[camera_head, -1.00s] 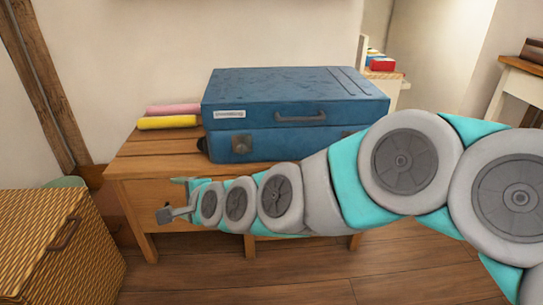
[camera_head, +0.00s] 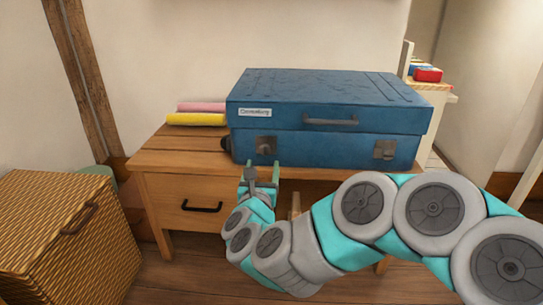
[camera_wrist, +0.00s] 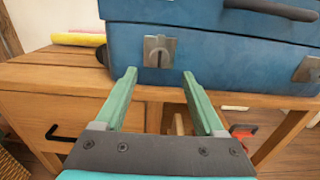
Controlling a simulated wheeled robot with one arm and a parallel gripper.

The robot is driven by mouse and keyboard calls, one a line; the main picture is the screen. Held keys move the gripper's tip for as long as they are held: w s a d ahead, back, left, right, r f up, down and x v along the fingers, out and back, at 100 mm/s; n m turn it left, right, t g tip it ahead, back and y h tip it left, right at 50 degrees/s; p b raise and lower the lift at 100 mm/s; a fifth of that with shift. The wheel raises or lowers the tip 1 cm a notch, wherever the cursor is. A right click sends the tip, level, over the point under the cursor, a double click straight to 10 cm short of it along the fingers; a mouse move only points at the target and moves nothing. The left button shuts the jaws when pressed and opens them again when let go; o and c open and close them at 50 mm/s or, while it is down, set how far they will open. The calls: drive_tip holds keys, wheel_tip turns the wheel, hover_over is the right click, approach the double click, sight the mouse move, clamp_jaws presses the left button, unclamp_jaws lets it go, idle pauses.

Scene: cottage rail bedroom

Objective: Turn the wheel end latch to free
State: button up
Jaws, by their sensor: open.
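A blue suitcase (camera_head: 320,95) lies flat on a wooden desk, closed, with a dark wheel (camera_head: 226,144) at its lower left corner. The wheel end latch (camera_head: 265,146) is a grey metal plate with a small turn piece on the left of the front face. It also shows in the wrist view (camera_wrist: 158,51), where the turn piece looks roughly upright. A second latch (camera_head: 384,150) is at the right end. My gripper (camera_head: 260,168) is open and empty, just in front of and below the wheel end latch, apart from it. In the wrist view its fingers (camera_wrist: 159,73) straddle the line to that latch.
Yellow and pink rolls (camera_head: 195,118) lie left of the suitcase. A wicker basket (camera_head: 55,230) stands at the left. The suitcase handle (camera_head: 330,122) is between the latches.

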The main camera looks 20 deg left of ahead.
sight(265, 151)
drive_tip(key=shift+x, duration=3.3)
drive_tip(key=shift+a, duration=0.1)
clamp_jaws()
